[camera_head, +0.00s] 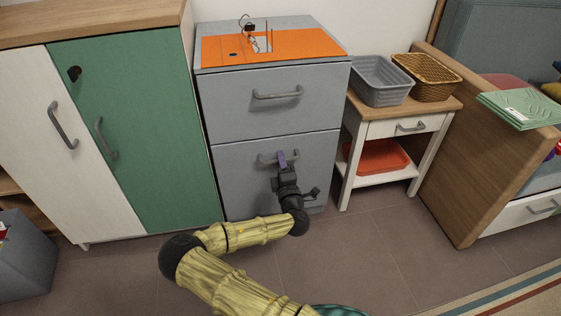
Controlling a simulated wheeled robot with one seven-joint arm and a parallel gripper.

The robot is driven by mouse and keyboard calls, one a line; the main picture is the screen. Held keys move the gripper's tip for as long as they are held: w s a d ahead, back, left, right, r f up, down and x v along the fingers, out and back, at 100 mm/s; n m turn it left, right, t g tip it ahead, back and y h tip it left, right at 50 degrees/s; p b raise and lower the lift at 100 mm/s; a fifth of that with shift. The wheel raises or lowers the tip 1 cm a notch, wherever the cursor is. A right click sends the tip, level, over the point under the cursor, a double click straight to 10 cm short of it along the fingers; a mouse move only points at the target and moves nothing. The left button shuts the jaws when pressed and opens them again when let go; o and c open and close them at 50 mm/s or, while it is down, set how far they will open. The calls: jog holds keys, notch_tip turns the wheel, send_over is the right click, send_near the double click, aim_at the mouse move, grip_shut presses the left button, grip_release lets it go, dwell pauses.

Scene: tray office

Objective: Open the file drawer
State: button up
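The grey file cabinet (213,185) stands in the middle with two drawers, one above the other. The upper drawer (225,105) has a curved grey handle (277,95) and looks shut. The lower drawer (235,185) also looks shut, with its handle (264,160) near its top edge. My dark wrist hides part of the lower drawer front.
An orange mat (222,47) with small wire items lies on top of the cabinet. A green-and-white cupboard (150,190) stands at left. A small side table (345,185) with baskets stands close at right. The floor (350,265) in front is clear.

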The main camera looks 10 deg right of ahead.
jog(key=shift+w+r, duration=0.1)
jog(key=shift+w, duration=0.3)
grip_shut()
